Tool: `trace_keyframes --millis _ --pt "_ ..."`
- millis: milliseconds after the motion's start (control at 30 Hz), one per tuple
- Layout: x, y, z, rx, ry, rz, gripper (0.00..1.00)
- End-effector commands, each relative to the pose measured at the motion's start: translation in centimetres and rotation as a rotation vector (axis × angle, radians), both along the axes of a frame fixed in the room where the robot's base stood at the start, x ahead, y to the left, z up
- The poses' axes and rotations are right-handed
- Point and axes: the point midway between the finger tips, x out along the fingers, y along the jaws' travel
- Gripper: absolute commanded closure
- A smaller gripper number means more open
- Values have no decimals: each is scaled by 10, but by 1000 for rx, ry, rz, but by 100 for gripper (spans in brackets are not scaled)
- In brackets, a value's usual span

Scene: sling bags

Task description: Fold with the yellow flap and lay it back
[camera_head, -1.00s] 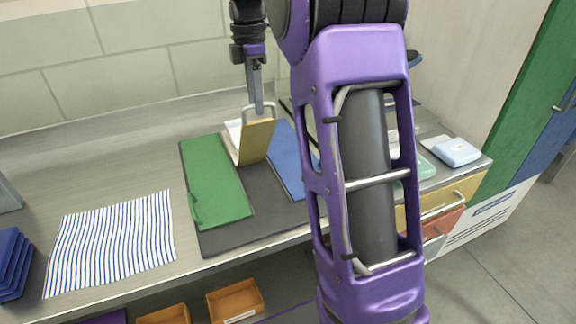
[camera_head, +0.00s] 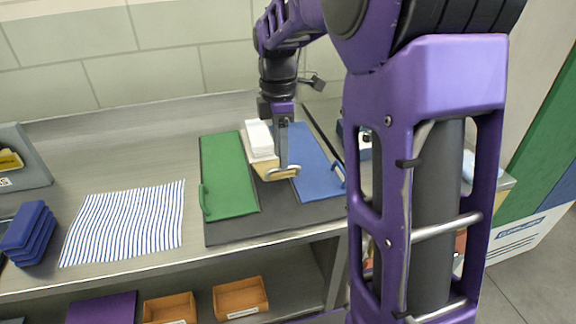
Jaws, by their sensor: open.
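The yellow flap (camera_head: 264,170) is in the middle of the dark mat, between the green flap (camera_head: 224,172) and the blue flap (camera_head: 309,165). It now looks low and nearly level, with its metal handle at the near right end. White pieces (camera_head: 259,140) show at its far end; I cannot tell whether they lie on or under it. My gripper (camera_head: 283,168) points down at the handle, with its jaws open. The arm hides part of the yellow flap, so contact with the handle is unclear.
The dark mat (camera_head: 270,227) lies near the counter's front edge. A striped cloth (camera_head: 125,222) and a blue stack (camera_head: 28,235) are to the left, with bare counter behind. A grey bin (camera_head: 22,165) stands far left. Orange trays (camera_head: 240,297) sit on the shelf below.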

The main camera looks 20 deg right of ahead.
Motion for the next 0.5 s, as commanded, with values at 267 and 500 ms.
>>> trace_keyframes --millis 267,500 --pt "-15 1 -21 0 -42 1 55" --pt "-16 0 -23 0 -50 1 55"
